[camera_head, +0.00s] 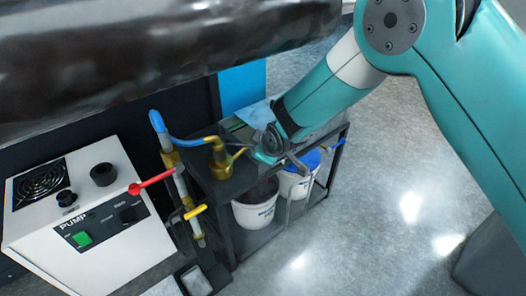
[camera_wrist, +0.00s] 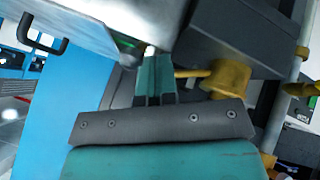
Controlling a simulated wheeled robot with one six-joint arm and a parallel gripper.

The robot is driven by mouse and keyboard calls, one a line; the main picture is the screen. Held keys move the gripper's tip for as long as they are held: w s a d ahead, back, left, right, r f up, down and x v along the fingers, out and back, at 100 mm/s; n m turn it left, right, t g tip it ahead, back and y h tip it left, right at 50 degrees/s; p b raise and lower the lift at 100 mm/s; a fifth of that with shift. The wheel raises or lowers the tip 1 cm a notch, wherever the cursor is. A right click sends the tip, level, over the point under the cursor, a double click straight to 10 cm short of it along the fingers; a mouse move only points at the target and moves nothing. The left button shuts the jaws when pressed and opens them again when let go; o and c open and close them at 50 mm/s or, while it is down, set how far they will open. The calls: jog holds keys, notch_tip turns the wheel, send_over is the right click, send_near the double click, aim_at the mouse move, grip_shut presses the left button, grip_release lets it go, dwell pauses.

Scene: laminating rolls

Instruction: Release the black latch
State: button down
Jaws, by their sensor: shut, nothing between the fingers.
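My gripper (camera_head: 266,152) is over the dark rack, next to the brass fitting, at the end of my teal arm. In the wrist view its teal fingers (camera_wrist: 155,70) are shut with nothing between them, and the tips point toward a grey box edge. I cannot clearly make out the black latch in either view. A black U-shaped handle (camera_wrist: 43,38) shows on a white and blue surface at the upper left of the wrist view, apart from my fingers; I cannot tell whether it is the latch. The area beyond my fingertips is partly hidden.
The brass fitting (camera_head: 219,160) with a blue hose stands left of my gripper; it also shows in the wrist view (camera_wrist: 224,80). A white pump (camera_head: 85,215) with red and yellow levers beside it is at left. White buckets (camera_head: 255,210) sit under the rack. A large dark roll (camera_head: 150,55) hangs above.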

jog(key=shift+w+d, duration=0.1)
jog(key=shift+w, duration=0.5)
jog(key=s+d+r+p, duration=0.2)
jog(key=s+d+r, duration=0.3)
jog(key=s, duration=0.3)
jog(key=shift+d+r+p, duration=0.2)
jog(key=shift+r+p, duration=0.2)
jog(key=shift+r, duration=0.5)
jog(key=shift+s, duration=0.1)
